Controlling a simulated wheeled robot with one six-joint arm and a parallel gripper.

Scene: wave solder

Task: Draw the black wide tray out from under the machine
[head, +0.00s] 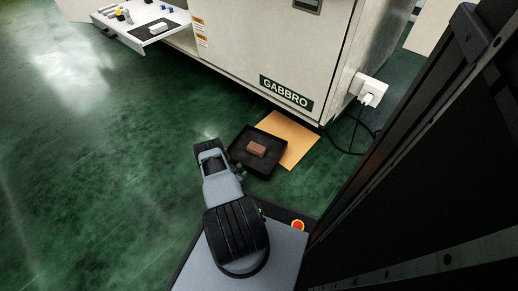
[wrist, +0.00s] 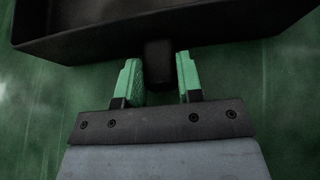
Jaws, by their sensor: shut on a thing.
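The black wide tray (head: 242,157) lies on the green floor in front of the machine (head: 265,45) in the head view. A reddish-brown block (head: 257,149) sits in it. In the wrist view the tray's near wall (wrist: 100,33) runs across the top, with a short black handle (wrist: 158,65) sticking out toward me. My gripper (wrist: 161,75) has green fingers on both sides of this handle and is shut on it. In the head view the gripper is mostly hidden by my arm near the tray's near side.
A tan sheet (head: 290,135) lies flat on the floor beside the tray, by the machine's lower edge. A black cable (head: 350,150) loops on the floor at right, below a white plug (head: 370,94). A white shelf with small parts (head: 125,22) juts out at upper left. The floor at left is clear.

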